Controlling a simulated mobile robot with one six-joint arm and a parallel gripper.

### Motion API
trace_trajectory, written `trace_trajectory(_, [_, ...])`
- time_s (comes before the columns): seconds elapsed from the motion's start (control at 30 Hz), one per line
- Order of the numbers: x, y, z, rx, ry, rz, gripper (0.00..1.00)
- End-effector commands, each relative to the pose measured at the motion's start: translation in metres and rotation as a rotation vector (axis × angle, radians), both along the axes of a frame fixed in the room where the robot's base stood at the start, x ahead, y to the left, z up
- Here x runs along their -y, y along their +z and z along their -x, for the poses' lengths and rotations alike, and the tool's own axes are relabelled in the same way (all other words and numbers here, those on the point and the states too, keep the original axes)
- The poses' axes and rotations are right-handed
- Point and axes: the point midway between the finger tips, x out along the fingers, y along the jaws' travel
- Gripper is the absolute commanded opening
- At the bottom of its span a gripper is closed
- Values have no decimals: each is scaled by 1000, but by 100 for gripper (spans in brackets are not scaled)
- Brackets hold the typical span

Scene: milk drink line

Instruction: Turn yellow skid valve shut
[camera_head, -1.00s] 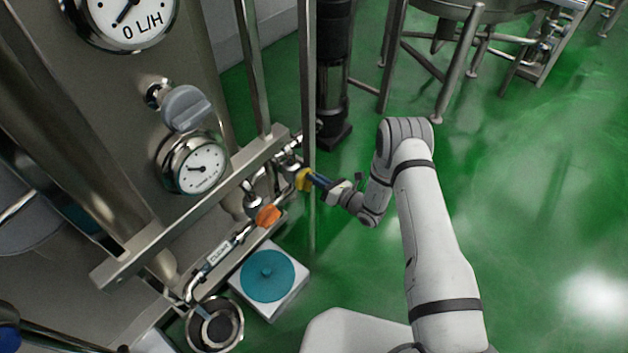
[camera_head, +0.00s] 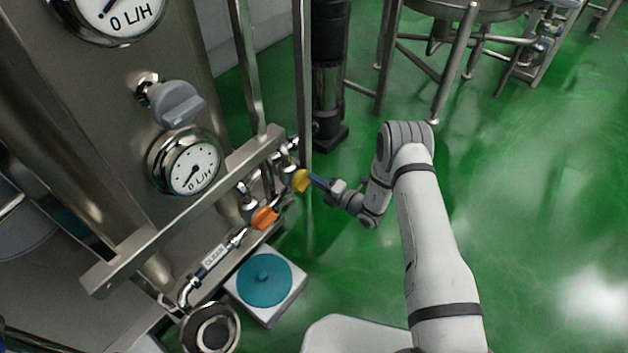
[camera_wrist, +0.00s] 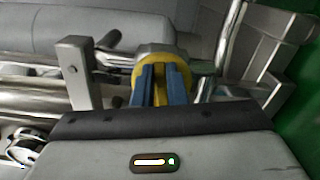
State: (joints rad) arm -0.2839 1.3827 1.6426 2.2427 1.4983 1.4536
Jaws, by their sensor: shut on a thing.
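The yellow valve handle (camera_head: 300,181) sits on the skid's pipework, just left of my gripper in the head view. My gripper (camera_head: 316,183) reaches it from the right with its blue fingers. In the wrist view the yellow handle (camera_wrist: 160,68) is a rounded knob, with a flat grip between the two blue fingers (camera_wrist: 160,88). My gripper is shut on this grip. The fingers hide part of the handle. An orange valve handle (camera_head: 264,218) is on the same pipework, lower left.
A lower dial (camera_head: 190,167) labelled L/H and a grey knob (camera_head: 175,104) are on the skid panel. A steel beam (camera_head: 185,215) and an upright post (camera_head: 303,85) stand close to the valve. A scale with a teal top (camera_head: 264,281) is below. Green floor at right is open.

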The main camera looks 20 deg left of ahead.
Motion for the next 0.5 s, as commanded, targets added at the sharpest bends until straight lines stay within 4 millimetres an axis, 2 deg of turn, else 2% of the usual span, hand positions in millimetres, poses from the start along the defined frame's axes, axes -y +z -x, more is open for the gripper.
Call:
trace_trajectory(0.03, [3, -1, -5, -26, -14, -13, 0])
trace_trajectory(0.5, [4, -5, -5, -193, -14, -83, 0])
